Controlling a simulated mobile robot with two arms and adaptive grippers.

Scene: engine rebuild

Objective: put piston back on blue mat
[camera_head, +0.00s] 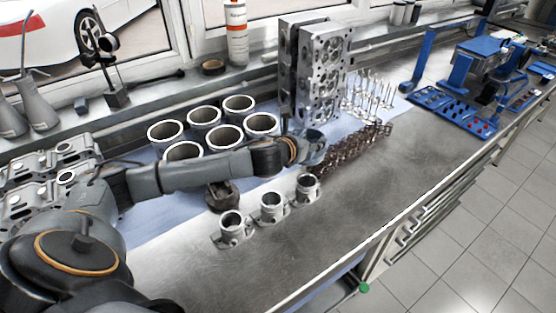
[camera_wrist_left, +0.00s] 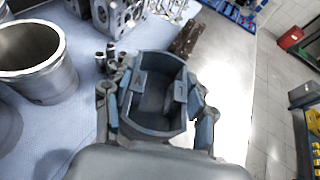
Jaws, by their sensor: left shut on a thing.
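A grey, hollow, cup-shaped piston (camera_wrist_left: 155,95) is held between the fingers of my left gripper (camera_wrist_left: 157,115) in the left wrist view, its open side facing the camera. In the head view my left gripper (camera_head: 313,148) is over the workbench, near the mat's front edge, and the piston can hardly be told apart from it. The pale blue mat (camera_head: 157,215) lies along the bench and also shows in the left wrist view (camera_wrist_left: 72,125). I cannot tell whether the piston touches anything below. A dark part (camera_head: 222,196) stands on the mat, beneath my left forearm. My right gripper is not in view.
Several cylinder liners (camera_head: 225,138) stand on the mat behind my arm. Silver flanged parts (camera_head: 271,207) stand in front. A crankshaft-like part (camera_head: 350,148) lies to the right, with an engine block (camera_head: 315,75) behind. The bench (camera_head: 375,185) is clear at the front right.

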